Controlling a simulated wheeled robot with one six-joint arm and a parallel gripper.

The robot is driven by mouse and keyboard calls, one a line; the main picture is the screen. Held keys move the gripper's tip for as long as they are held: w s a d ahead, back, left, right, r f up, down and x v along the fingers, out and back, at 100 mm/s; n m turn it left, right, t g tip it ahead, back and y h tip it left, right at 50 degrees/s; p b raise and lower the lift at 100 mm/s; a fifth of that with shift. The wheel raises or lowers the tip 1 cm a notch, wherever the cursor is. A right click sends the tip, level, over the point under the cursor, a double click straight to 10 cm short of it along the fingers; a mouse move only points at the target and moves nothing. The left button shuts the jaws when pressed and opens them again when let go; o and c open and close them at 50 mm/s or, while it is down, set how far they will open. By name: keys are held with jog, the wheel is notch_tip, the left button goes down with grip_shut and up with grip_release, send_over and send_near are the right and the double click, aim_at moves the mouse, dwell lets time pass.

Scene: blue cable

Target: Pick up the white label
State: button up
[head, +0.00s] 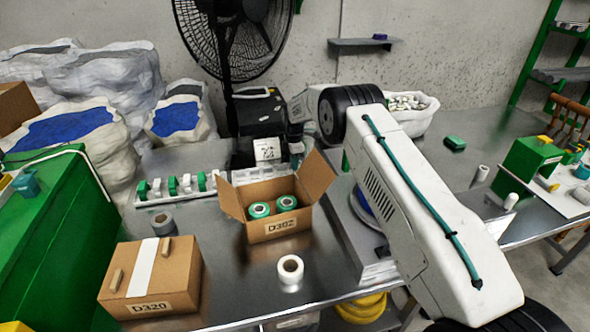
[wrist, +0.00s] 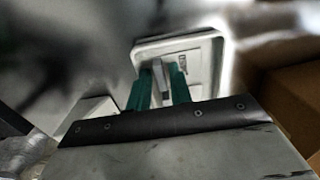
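A white label (head: 268,150) with dark print hangs at the front of a black printer (head: 258,112) in the head view. My gripper is at the end of the arm, close to the right of the printer; its fingertips cannot be made out in the head view. In the wrist view, my gripper (wrist: 160,78) shows two green fingers with a gap between them. A pale surface with a rounded edge and dark print, seemingly the label (wrist: 203,58), lies just beyond the fingertips. A grey strip shows between the fingers; whether they touch it is unclear.
An open carton (head: 275,228) with green-and-white rolls stands in front of the printer. A white rack (head: 175,190) of several green and white pieces lies left. A closed carton (head: 150,285) and a white roll (head: 290,270) are nearer. A fan (head: 235,40) stands behind.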

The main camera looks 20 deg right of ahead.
grip_shut()
jog(key=shift+r, duration=0.1)
